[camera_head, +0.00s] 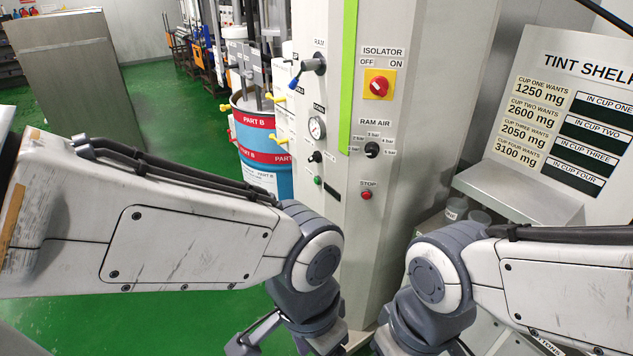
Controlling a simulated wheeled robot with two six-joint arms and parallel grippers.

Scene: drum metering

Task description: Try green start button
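The red and yellow isolator switch (378,85), ram air knob (372,150), pressure gauge (317,128) and ram lever (313,65) are on the cabinet. A blue and red Part B drum (263,146) stands behind left. A tint shelf (520,192) with cups is right.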

